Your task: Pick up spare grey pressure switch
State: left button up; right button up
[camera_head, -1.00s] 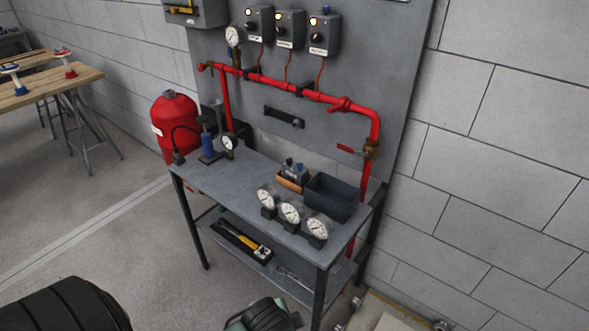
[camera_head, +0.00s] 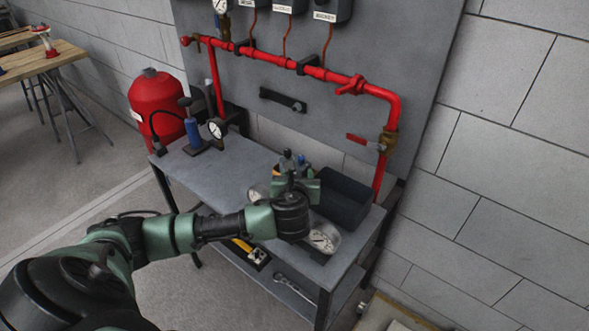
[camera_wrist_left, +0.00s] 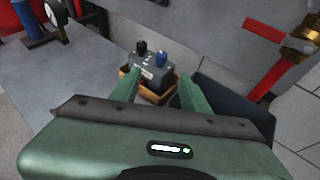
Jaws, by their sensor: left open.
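The grey pressure switch (camera_wrist_left: 150,72) sits in a small orange-brown holder (camera_wrist_left: 157,95) on the bench. It has a black knob and a blue knob on top. In the head view only the top of the switch (camera_head: 287,160) shows behind my left gripper. My left gripper (camera_head: 295,184) is above the bench, in front of the switch. In the left wrist view its two green fingers (camera_wrist_left: 158,92) are spread, with the switch beyond and between them. The fingers look empty; I cannot tell whether they touch it. My right gripper is not in view.
A dark open bin (camera_head: 343,197) stands just right of the switch. Round gauges (camera_head: 322,240) stand at the bench's front, partly hidden by my arm. A blue hand pump (camera_head: 193,132) is at the left. Red piping (camera_head: 330,75) runs behind. The bench's left middle is clear.

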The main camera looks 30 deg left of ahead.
aim_at(300, 161)
pick_arm(q)
jog(key=x, duration=0.5)
jog(key=shift+w+a, duration=0.15)
jog(key=shift+w, duration=0.25)
jog(key=x, duration=0.4)
jog(key=shift+w+a+f, duration=0.2)
jog(key=shift+w+a, duration=0.05)
jog(key=shift+w, duration=0.15)
jog(key=c, duration=0.9)
grip_shut()
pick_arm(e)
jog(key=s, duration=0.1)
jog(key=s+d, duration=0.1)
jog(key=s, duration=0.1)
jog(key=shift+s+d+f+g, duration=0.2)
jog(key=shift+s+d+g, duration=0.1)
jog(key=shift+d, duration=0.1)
